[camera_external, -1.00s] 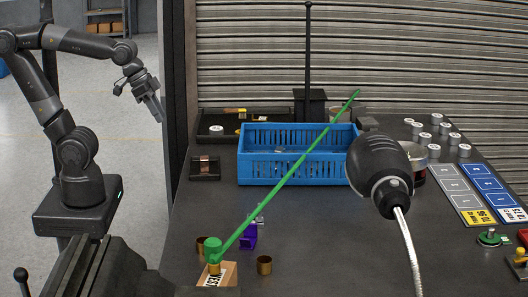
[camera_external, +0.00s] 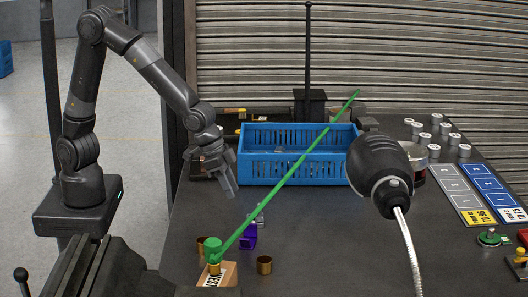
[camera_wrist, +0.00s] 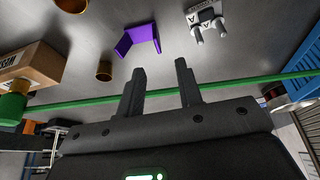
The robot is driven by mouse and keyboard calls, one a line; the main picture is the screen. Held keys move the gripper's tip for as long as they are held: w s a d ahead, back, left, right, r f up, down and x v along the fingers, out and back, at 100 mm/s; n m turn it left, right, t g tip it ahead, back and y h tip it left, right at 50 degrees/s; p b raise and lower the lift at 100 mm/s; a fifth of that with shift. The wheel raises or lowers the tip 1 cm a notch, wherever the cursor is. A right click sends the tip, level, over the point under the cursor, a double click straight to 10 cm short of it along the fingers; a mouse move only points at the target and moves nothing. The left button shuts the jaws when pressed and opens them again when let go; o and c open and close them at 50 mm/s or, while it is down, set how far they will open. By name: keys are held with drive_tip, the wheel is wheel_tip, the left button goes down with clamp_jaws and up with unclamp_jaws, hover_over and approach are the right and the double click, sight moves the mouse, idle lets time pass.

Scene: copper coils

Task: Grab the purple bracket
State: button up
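The purple bracket (camera_external: 248,240) lies on the dark table in the external view, partly behind the green rod. In the wrist view the bracket (camera_wrist: 138,39) shows as a bent purple piece, upper middle, apart from my fingers. My gripper (camera_external: 232,190) is above the table left of the blue crate, up and left of the bracket in the picture. In the wrist view my gripper (camera_wrist: 160,75) has its two fingers spread with nothing between them.
A long green rod (camera_external: 290,175) slants across the table near the bracket. A white-grey part (camera_wrist: 207,18), copper rings (camera_external: 264,265) and a cardboard box (camera_wrist: 35,62) are close by. The blue crate (camera_external: 255,168) stands behind; a black lamp-like head (camera_external: 378,168) hangs at right.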

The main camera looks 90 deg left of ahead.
sight(250, 225)
drive_tip(key=x, duration=0.5)
drive_tip(key=d+x, duration=0.1)
drive_tip(key=x, duration=0.1)
drive_tip(key=shift+w+d+f, duration=0.1)
drive_tip(key=shift+w+f, duration=0.05)
drive_tip(key=shift+w+a+x, duration=0.1)
drive_tip(key=shift+w+x, duration=0.05)
drive_tip(key=shift+x, duration=1.2)
drive_tip(key=shift+w+a+x, duration=0.15)
drive_tip(key=shift+x, duration=1.15)
drive_tip(key=shift+d, duration=0.1)
clamp_jaws()
